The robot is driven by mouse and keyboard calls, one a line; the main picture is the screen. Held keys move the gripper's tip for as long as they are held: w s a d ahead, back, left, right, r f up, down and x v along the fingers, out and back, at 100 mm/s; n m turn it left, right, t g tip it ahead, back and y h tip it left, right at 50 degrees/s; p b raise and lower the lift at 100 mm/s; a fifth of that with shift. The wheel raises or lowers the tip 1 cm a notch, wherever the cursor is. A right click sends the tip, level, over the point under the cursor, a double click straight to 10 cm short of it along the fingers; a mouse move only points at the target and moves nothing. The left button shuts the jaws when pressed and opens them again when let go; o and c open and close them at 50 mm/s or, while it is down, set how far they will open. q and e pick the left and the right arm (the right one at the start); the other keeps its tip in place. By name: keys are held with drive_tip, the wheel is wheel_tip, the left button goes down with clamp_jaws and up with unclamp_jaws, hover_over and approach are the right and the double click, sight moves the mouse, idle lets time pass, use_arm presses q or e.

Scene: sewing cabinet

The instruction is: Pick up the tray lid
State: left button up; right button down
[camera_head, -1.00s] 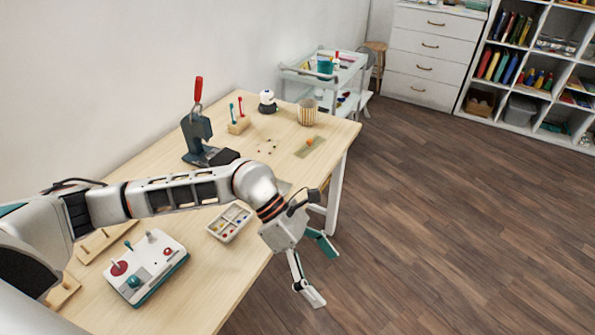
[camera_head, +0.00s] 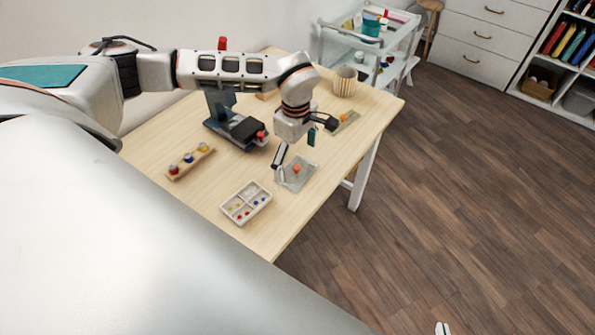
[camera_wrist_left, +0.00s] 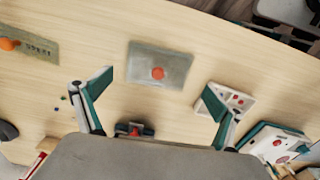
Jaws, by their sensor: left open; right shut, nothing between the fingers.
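The tray lid (camera_head: 303,181) is a flat grey, see-through plate with an orange-red knob. It lies on the table near the front edge, beside the white compartment tray (camera_head: 233,212). In the left wrist view, the lid (camera_wrist_left: 143,77) is at upper middle, beyond the fingertips. My left gripper (camera_head: 294,151) is open and empty above the table, close to the lid. Its two spread fingers also show in the left wrist view (camera_wrist_left: 157,88). Only the tips of my right gripper (camera_head: 442,328) show at the bottom edge of the head view, off the table, shut and empty.
A press with a red handle (camera_head: 222,110) stands behind the lid. A wooden strip with coloured knobs (camera_head: 189,163) is at left. A ribbed cup (camera_head: 344,82) and a green card (camera_head: 347,121) lie farther back. Bare wood lies around the lid.

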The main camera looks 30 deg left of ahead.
sight(296, 167)
use_arm(q)
drive_tip(key=f, duration=0.4)
drive_tip(key=shift+w, duration=0.2)
drive_tip(key=shift+s, duration=0.1)
clamp_jaws()
